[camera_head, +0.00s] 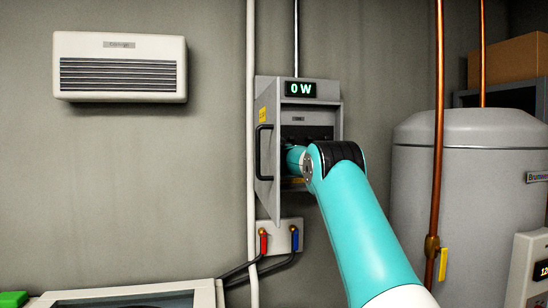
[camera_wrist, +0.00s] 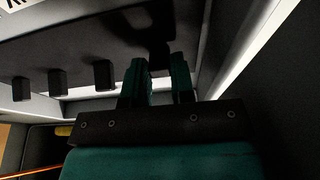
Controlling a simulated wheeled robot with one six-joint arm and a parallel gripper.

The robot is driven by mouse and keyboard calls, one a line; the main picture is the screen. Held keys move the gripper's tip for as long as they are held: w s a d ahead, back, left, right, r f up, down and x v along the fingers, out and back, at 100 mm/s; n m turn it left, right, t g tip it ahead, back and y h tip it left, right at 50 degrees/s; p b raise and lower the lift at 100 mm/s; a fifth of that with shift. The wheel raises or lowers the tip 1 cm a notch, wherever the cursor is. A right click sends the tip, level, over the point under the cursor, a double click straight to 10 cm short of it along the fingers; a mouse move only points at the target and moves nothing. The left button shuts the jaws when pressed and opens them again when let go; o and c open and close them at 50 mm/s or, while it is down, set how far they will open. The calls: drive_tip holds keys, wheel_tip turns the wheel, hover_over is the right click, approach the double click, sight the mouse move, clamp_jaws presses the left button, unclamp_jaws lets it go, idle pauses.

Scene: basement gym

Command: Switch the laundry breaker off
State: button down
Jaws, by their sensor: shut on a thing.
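The grey breaker box (camera_head: 325,99) hangs on the wall with its door (camera_head: 266,185) open to the left. Its display (camera_head: 300,89) reads "0 W". In the wrist view a row of dark breaker switches (camera_wrist: 57,80) runs across the panel. My gripper (camera_wrist: 159,75) is at the right end of this row, its two green fingers shut on a dark breaker switch (camera_wrist: 159,52). No label by that switch can be read, so I cannot tell which breaker it is. In the head view my arm covers the gripper and much of the panel.
The open door's black handle (camera_head: 264,153) stands left of my arm. A copper pipe (camera_head: 437,150) and a grey tank (camera_head: 470,200) stand to the right. Below the box are red (camera_head: 263,243) and blue (camera_head: 294,240) valve handles.

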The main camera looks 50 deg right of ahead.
idle(0.3)
drive_tip(key=c, duration=1)
unclamp_jaws()
drive_tip(key=shift+o, duration=0.2)
drive_tip(key=b+v, duration=0.9)
drive_tip(key=v, duration=0.8)
drive_tip(key=shift+s+f, duration=0.2)
